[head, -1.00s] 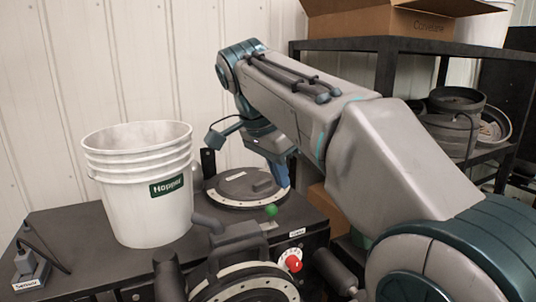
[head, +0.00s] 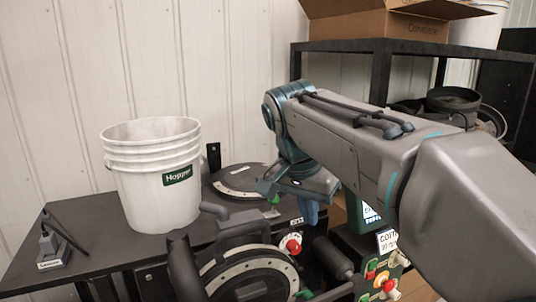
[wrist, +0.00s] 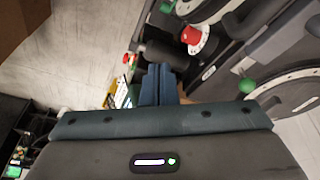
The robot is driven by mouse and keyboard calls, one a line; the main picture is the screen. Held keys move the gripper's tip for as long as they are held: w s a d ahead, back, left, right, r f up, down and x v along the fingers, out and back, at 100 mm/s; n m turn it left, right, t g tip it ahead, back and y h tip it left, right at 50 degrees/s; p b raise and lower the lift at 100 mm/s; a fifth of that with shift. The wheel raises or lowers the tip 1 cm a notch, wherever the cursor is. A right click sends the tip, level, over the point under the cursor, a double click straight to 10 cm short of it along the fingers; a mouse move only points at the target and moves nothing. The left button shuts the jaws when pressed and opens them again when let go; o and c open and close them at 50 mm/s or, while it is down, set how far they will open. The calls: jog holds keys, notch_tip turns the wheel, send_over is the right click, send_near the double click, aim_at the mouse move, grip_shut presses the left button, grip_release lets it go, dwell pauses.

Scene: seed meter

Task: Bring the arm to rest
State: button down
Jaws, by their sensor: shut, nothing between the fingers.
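My arm reaches in from the right in the head view, bent at the elbow, with its wrist above the right end of the black bench. My gripper (head: 309,213) points down beside the bench's right edge, partly hidden by the wrist. In the wrist view my gripper (wrist: 159,84) shows its blue fingers together, with nothing between them. A red knob (wrist: 195,38) on the seed meter's front lies beyond the fingertips, and it also shows in the head view (head: 291,243).
A white Hopper bucket (head: 155,185) stands on the bench (head: 90,225). A round plate (head: 240,181) lies behind the disc housing (head: 252,275). A control panel (head: 380,280) with coloured buttons is below my arm. A black shelf (head: 440,52) holds a cardboard box (head: 385,25).

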jog(key=s+d+f+n+y, duration=0.1)
jog(key=s+d+f+n, duration=0.2)
jog(key=s+f, duration=0.4)
jog(key=s+d+f+n+t+y, duration=0.1)
jog(key=s+d+f+n, duration=0.3)
jog(key=s+f, duration=0.3)
notch_tip(320, 180, down, 4)
jog(key=shift+s+d+f, duration=0.15)
jog(key=shift+d, duration=0.1)
jog(key=shift+a, duration=0.1)
